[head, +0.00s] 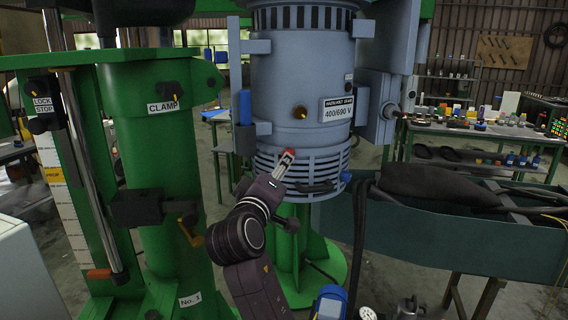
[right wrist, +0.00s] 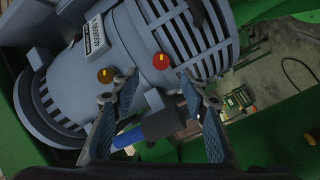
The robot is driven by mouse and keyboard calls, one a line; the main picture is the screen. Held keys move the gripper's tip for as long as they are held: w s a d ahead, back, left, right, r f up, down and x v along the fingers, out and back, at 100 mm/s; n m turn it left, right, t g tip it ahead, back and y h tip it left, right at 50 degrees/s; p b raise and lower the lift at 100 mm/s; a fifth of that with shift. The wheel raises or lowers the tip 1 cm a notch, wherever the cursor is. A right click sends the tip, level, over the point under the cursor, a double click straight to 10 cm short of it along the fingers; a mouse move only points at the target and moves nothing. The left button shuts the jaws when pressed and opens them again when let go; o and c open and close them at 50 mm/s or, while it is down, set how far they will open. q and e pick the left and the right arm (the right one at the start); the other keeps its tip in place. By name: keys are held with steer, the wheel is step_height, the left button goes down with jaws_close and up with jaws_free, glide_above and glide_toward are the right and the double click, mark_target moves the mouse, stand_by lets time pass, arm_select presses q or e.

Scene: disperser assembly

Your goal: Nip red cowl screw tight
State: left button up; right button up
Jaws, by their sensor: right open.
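The red cowl screw (right wrist: 161,60) is a round red knob with a yellow mark on the slatted lower cowl (right wrist: 184,35) of the grey-blue motor. In the head view its red head (head: 289,152) shows at the tip of my right gripper (head: 284,165), which partly covers it. In the right wrist view my right gripper (right wrist: 159,88) is open and empty, its two fingers spread and pointing toward the motor. The red screw appears beyond and between the fingertips; I see no contact. My left gripper is not in view.
A brown knob with a yellow mark (head: 300,112) sits higher on the motor (head: 290,75). A green clamp column (head: 150,140) stands at the left. A dark handle (head: 317,187) is on the cowl. A bench with small parts (head: 480,130) stands behind at the right.

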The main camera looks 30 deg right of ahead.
steer(key=v, duration=0.2)
steer(key=shift+s+a, duration=0.25)
stand_by(0.3)
